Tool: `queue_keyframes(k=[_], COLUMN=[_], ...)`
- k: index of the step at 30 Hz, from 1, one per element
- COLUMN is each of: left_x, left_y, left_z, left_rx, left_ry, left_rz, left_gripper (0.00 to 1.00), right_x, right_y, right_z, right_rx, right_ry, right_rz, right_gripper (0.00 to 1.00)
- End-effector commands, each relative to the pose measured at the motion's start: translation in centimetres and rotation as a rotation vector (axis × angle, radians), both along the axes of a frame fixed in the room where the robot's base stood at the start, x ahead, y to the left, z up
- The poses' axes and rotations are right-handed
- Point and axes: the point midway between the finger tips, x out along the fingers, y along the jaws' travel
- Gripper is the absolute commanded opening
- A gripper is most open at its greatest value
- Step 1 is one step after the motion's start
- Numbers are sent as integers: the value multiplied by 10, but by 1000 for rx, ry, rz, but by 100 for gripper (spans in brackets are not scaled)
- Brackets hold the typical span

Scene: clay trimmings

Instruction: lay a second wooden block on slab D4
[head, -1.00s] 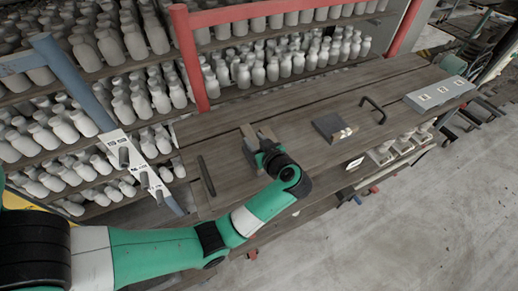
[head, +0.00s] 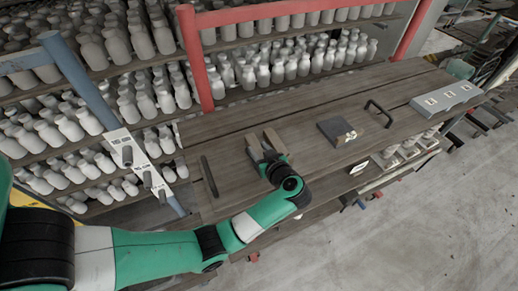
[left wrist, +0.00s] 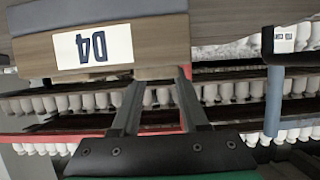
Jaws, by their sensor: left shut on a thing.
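My left gripper (head: 263,147) is low over the left-middle part of the wooden bench. In the left wrist view its two dark fingers (left wrist: 160,82) are close to a piece of wood (left wrist: 160,72) between their tips. It is shut on this piece, which looks like a wooden block. Beside it is a wooden face with an upside-down label D4 (left wrist: 92,47), bordering a bluish-grey layer (left wrist: 95,12). I cannot tell whether block and slab touch. A dark slab (head: 333,129) with pale bits lies to the right on the bench. My right gripper is out of view.
A dark bar (head: 209,177) lies left of the gripper. A black handle (head: 378,112) and a grey box with white labels (head: 447,98) stand to the right. Shelves of pale bottles (head: 285,68) and a red frame (head: 196,65) rise behind the bench.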

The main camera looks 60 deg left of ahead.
Motion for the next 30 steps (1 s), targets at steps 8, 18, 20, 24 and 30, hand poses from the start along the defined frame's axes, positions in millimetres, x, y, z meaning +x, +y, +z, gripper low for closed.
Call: queue_keyframes(k=[8,18,20,24,30], left_x=[0,0,0,0,0], left_y=[0,0,0,0,0], left_z=[-1,-2,-3,-3,-4], left_rx=[0,0,0,0,0], left_ry=[0,1,1,0,0], left_rz=[0,0,0,0,0], left_gripper=[0,0,0,0,0], right_x=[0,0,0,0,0], right_y=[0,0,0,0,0], right_z=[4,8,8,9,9], right_rx=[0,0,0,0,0], right_ry=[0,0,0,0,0], right_rz=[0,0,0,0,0], right_gripper=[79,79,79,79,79])
